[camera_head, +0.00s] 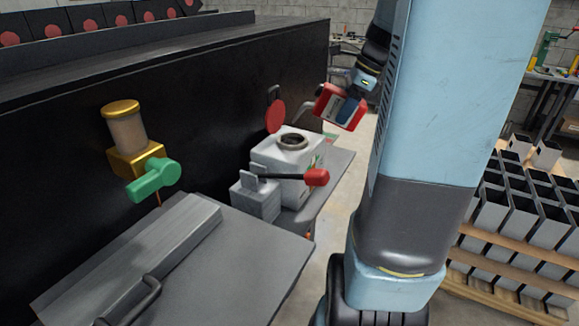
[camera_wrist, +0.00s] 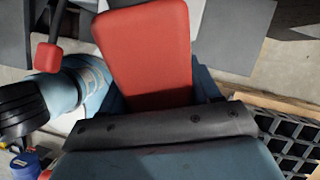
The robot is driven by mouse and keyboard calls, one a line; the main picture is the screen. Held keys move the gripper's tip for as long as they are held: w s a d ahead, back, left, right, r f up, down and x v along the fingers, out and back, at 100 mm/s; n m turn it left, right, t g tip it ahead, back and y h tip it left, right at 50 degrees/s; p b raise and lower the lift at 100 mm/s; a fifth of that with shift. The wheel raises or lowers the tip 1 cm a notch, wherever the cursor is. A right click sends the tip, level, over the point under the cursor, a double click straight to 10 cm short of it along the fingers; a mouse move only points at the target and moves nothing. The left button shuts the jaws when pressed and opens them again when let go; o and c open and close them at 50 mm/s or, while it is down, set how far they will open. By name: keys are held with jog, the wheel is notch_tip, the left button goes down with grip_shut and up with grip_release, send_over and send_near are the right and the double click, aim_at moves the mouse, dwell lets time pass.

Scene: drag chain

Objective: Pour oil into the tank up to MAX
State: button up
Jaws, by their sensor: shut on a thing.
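A red oil can (camera_head: 328,103) with a pale label and a thin spout is held tilted in the air, up and right of the tank. My gripper (camera_head: 349,104) is shut on it. The spout reaches left and down toward the tank's round opening, and I cannot tell whether its tip is over it. The light grey tank (camera_head: 287,156) has its dark opening (camera_head: 292,138) uncovered on top, with a red round lid (camera_head: 275,117) raised behind it. No oil stream or level is visible. In the wrist view the red can (camera_wrist: 145,50) fills the centre, and my fingertips are hidden.
A lever with a red knob (camera_head: 317,177) sticks out right of the tank. A brass-yellow oiler (camera_head: 127,130) with a green handle (camera_head: 153,180) is on the dark machine wall. A grey metal cover (camera_head: 245,247) lies in front. Pallets of grey box tubes (camera_head: 505,205) stand right.

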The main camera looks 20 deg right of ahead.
jog(key=shift+s+d+f, duration=0.1)
jog(key=shift+d+f, duration=0.05)
jog(key=shift+f, duration=0.1)
jog(key=shift+f+y, duration=0.1)
jog(key=shift+y, duration=0.2)
jog(key=shift+s+d+f+t+y, duration=0.15)
jog(key=shift+f+t+y, duration=0.3)
jog(key=shift+f, duration=0.25)
jog(key=shift+d+f+t+y, duration=0.1)
jog(key=shift+f+t+y, duration=0.3)
jog(key=shift+f, duration=0.25)
jog(key=shift+f, duration=0.1)
notch_tip(320, 180, down, 3)
jog(key=shift+r+t+y, duration=0.1)
jog(key=shift+t+y, duration=0.45)
jog(key=shift+y, duration=0.5)
jog(key=shift+a+f+t+y, duration=0.1)
jog(key=shift+f+t+y, duration=0.35)
jog(key=shift+f, duration=0.25)
